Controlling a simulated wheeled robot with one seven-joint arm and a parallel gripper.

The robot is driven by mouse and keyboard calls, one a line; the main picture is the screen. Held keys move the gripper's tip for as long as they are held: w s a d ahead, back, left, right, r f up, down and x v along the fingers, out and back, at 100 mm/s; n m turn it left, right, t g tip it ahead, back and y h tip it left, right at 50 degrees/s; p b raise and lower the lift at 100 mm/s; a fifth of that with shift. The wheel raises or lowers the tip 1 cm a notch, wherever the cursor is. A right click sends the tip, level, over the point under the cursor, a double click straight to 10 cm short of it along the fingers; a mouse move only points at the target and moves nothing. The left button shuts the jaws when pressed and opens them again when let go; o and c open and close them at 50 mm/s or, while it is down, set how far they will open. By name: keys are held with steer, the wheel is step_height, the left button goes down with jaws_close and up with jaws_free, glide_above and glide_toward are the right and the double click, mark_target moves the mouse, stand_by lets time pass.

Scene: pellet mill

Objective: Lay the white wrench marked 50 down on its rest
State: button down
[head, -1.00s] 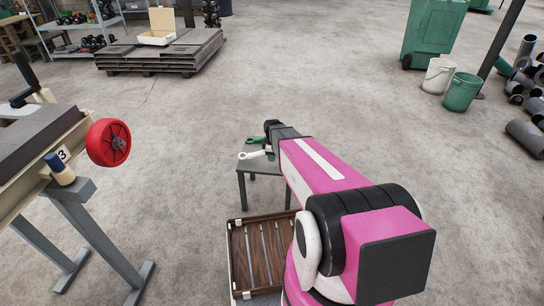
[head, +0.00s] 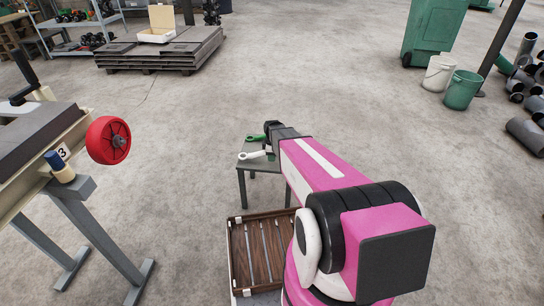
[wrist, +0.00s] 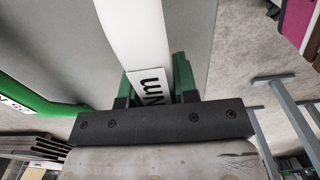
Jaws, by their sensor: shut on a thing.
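The white wrench (head: 254,155) shows at the left of my arm's end in the head view, over a small grey table (head: 245,166). In the wrist view the white wrench (wrist: 145,35) runs up from between the fingers, with a label reading "Nm"; the number 50 is not visible. My gripper (wrist: 158,85) is shut on the wrench, and my arm hides it in the head view. A green wrench (head: 256,138) lies just beyond the white one, and its green handle (wrist: 35,103) is at left in the wrist view. I cannot tell whether the white wrench touches the tabletop.
A brown slatted tray (head: 236,255) with white corners is in front of the table, partly behind my arm. A bench with a red wheel (head: 108,140) stands at left. Open concrete floor lies beyond the table. Buckets (head: 462,91) and pipes are far right.

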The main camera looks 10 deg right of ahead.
steer(key=shift+f, duration=1.05)
steer(key=shift+c, duration=1.2)
jaws_free()
steer(key=shift+r, duration=0.1)
steer(key=shift+r, duration=4.45)
